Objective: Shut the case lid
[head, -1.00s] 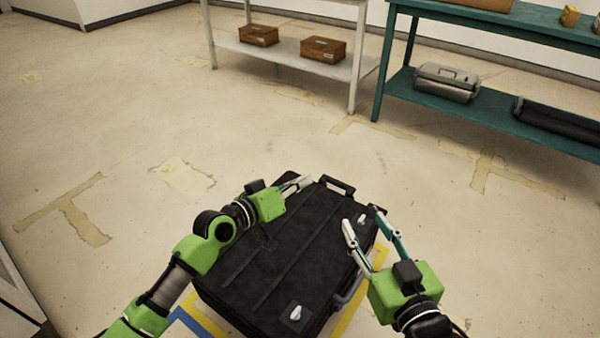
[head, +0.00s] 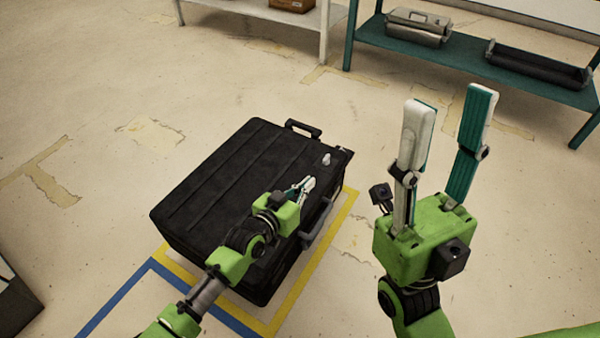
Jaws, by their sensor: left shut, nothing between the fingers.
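The black case (head: 215,180) sits on the floor with its ribbed lid lying flat on top, looking closed. A pale latch (head: 326,159) shows near its far right corner, and a grey handle (head: 322,222) is on its right side. My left gripper (head: 308,183) is shut and empty, over the right part of the lid; I cannot tell if it touches. Its arm hides the near part of the lid and the nearer latch. My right gripper (head: 450,105) is raised to the right of the case, open and empty, fingers pointing up in the picture.
Yellow tape (head: 345,205) and blue tape (head: 113,294) mark the floor around the case. A teal shelf (head: 460,65) with a grey metal box (head: 418,27) and a black tray (head: 540,68) stands at the back right. A white shelf (head: 280,14) is behind.

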